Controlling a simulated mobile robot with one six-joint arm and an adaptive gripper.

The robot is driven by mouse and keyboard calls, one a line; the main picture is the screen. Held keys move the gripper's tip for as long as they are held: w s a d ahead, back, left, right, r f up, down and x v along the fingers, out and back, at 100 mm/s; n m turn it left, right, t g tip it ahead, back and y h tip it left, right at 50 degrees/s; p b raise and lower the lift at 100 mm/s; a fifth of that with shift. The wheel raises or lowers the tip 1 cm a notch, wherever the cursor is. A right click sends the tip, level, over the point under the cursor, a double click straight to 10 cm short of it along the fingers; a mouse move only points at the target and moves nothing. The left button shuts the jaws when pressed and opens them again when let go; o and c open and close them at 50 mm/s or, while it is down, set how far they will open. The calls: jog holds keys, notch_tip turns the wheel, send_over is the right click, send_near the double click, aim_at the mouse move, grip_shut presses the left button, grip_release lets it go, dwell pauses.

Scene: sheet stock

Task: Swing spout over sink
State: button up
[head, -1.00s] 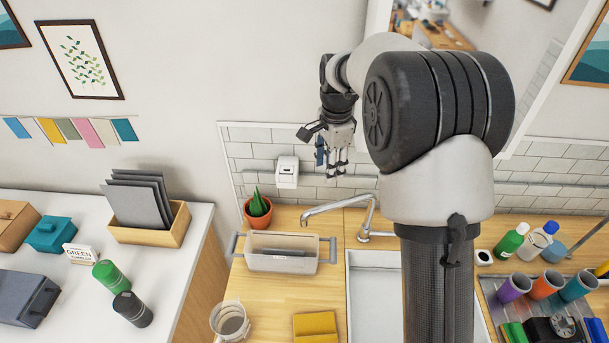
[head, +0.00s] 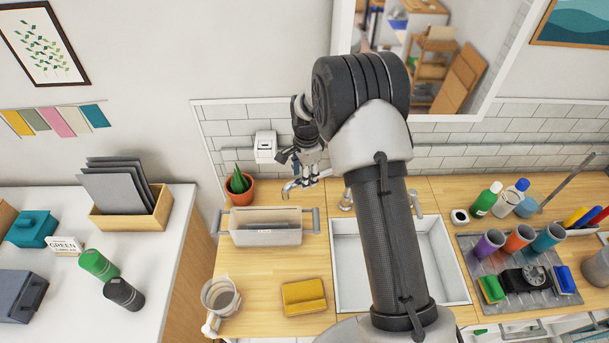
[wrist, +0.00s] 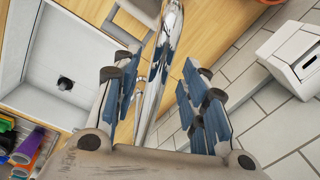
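The chrome spout (head: 292,186) points left over the wooden counter, beside the white sink (head: 345,302) rather than over it. My gripper (head: 311,181) is just above and behind the spout, fingers pointing down. In the wrist view the spout (wrist: 165,45) runs between the two blue-padded fingers of my gripper (wrist: 160,88), with a gap on each side. The fingers are open, and I see no clear contact. The sink (wrist: 38,62) with its dark drain lies to the left there. My arm hides part of the faucet and sink in the head view.
A white wall box (head: 265,147) is near my gripper. Cups and bottles (head: 484,200) stand right of the sink.

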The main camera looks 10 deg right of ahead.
jog(key=shift+f, duration=0.6)
jog(key=shift+c, duration=0.6)
grip_shut()
